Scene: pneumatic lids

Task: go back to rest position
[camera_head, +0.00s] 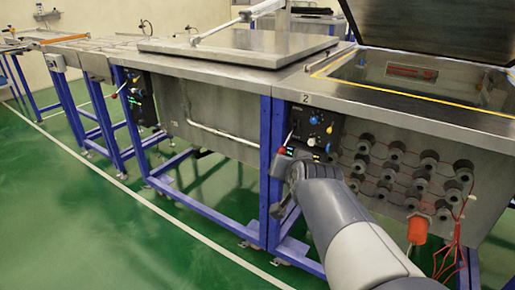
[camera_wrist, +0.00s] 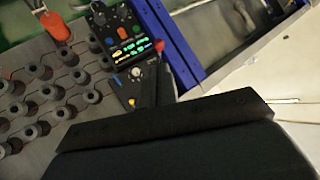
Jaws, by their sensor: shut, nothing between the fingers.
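My gripper (camera_head: 288,160) is at the control panel (camera_head: 314,131) of the station marked 2, beside its lower left part. In the wrist view the dark fingers of my gripper (camera_wrist: 153,82) are shut and empty. A lever with a red ball knob (camera_head: 282,150) is right at the fingertips. The red knob also shows in the wrist view (camera_wrist: 158,45), just past the fingers; I cannot tell if they touch it. The right lid (camera_head: 430,25) stands open. The left lid (camera_head: 240,44) lies closed. The panel in the wrist view (camera_wrist: 122,35) has lit buttons and coloured knobs.
Several grey round fittings (camera_head: 428,160) with red wires jut from the front wall beside my arm. A red-orange handle (camera_head: 417,229) hangs below them. Blue frame legs (camera_head: 270,180) stand close to my gripper. The green floor (camera_head: 90,220) at the left is clear.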

